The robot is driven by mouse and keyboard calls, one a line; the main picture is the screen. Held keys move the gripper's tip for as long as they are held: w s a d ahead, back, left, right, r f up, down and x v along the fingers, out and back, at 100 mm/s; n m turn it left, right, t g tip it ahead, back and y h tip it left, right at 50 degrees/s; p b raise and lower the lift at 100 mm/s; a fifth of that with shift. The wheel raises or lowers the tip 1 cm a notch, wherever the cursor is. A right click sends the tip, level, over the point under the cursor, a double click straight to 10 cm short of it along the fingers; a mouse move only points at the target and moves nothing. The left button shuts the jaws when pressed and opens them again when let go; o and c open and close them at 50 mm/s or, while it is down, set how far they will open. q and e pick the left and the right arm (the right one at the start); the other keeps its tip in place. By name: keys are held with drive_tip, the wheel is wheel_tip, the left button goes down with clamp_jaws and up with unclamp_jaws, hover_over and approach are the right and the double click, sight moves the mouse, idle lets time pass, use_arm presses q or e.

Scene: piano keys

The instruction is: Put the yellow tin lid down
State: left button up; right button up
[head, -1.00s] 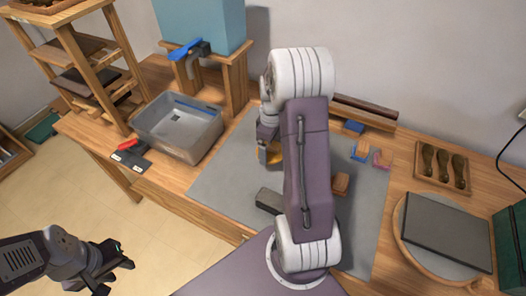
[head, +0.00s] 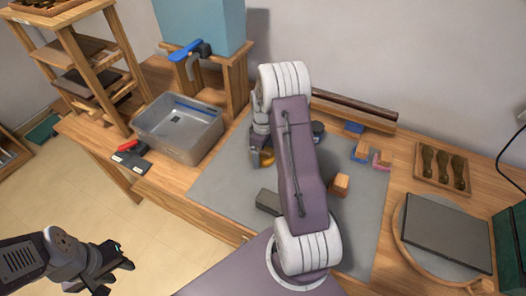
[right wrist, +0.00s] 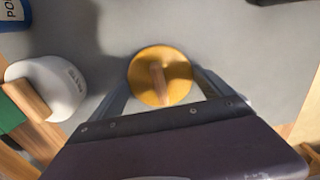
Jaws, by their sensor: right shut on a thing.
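The yellow tin lid (right wrist: 158,62) is round, with a short bar-like shape across its middle in the right wrist view. My right gripper (right wrist: 163,88) is shut on it, a finger at each side. In the head view a small part of the lid (head: 266,158) shows below my right gripper (head: 258,148), over the grey mat (head: 225,170); my arm hides much of the area. I cannot tell whether the lid touches the mat. My left gripper (head: 118,270) is open and empty over the floor at lower left.
A grey bin (head: 180,128) stands left of the mat. A dark block (head: 269,201) and a wooden block (head: 339,185) lie near my right arm. In the right wrist view, a white rounded thing (right wrist: 62,88) lies left of the lid. Bare mat shows between bin and gripper.

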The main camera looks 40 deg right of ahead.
drive_tip(key=o, duration=1.1)
drive_tip(key=shift+f, duration=0.1)
wheel_tip(320, 180, up, 12)
drive_tip(key=r+p, duration=0.1)
drive_tip(key=s+a+f+m, duration=0.1)
drive_tip(key=s+a+m, duration=0.1)
drive_tip(key=s+a, duration=0.2)
drive_tip(key=s+a+f+m, duration=0.1)
drive_tip(key=s+a, duration=0.4)
drive_tip(key=a, duration=0.3)
drive_tip(key=s+a+f+m+t, duration=0.1)
drive_tip(key=s+a+m, duration=0.1)
drive_tip(key=s+a, duration=0.3)
drive_tip(key=shift+a+m, duration=0.3)
drive_tip(key=shift+a, duration=0.25)
